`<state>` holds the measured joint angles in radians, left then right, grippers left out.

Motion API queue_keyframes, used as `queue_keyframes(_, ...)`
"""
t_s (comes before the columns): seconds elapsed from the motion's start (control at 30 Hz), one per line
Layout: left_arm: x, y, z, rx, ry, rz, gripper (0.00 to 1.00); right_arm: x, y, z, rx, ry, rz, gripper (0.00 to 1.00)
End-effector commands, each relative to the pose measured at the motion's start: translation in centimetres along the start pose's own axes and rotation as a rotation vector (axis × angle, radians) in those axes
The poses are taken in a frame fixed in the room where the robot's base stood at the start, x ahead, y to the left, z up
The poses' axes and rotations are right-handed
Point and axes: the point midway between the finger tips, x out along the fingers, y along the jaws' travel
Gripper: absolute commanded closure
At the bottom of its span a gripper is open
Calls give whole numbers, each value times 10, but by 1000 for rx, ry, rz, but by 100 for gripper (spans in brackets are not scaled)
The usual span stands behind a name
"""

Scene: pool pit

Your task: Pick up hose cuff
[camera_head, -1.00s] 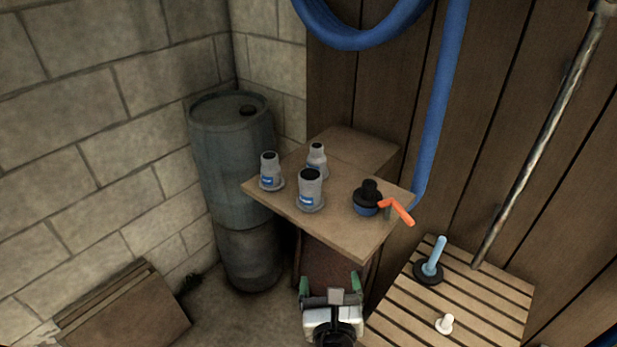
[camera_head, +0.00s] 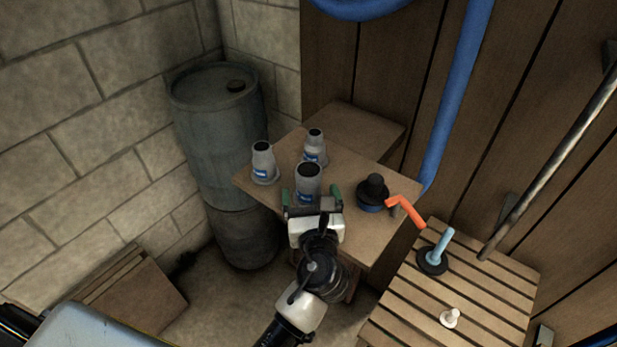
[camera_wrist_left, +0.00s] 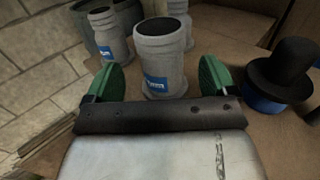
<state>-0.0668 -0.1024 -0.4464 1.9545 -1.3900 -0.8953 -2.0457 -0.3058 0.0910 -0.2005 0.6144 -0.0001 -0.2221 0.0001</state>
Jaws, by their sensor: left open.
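Three grey hose cuffs with blue labels stand upright on the small wooden table (camera_head: 381,236). The front cuff (camera_head: 308,178) is nearest my left gripper (camera_head: 311,198). The left cuff (camera_head: 263,164) and the back cuff (camera_head: 315,146) stand behind it. My left gripper is open, with its green fingers to either side of the front cuff in the picture. In the left wrist view the front cuff (camera_wrist_left: 160,58) shows centred between and just beyond the fingers; contact cannot be seen. The gripper hides the front cuff's base in the head view. My right gripper is not in view.
A slatted bench (camera_head: 400,312) holds a light-blue-handled tool (camera_head: 439,249) and a small white piece (camera_head: 450,318). A barrel (camera_head: 215,130) stands behind left.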

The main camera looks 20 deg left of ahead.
Motion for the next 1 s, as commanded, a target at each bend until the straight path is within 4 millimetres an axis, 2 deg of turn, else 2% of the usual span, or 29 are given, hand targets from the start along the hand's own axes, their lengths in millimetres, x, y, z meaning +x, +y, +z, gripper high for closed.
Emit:
queue_keyframes(0.03, 9, -1, 4, 1, -3, 2, 14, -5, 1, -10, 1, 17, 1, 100)
queue_keyframes(0.17, 26, -2, 2, 1, -1, 1, 14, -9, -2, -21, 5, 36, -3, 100)
queue_keyframes(0.3, 33, -2, 0, 0, 0, -1, 14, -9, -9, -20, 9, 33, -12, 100)
queue_keyframes(0.5, 33, -2, 0, 0, 1, -1, 16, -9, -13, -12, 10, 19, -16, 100)
queue_keyframes(0.83, 33, -2, 0, -1, 1, 0, 66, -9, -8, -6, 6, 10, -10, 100)
queue_keyframes(0.9, 33, -2, 0, -1, 1, 0, 73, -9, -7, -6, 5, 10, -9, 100)
queue_keyframes(1.0, 33, -2, 0, -1, 1, 0, 73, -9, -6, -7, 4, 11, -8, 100)
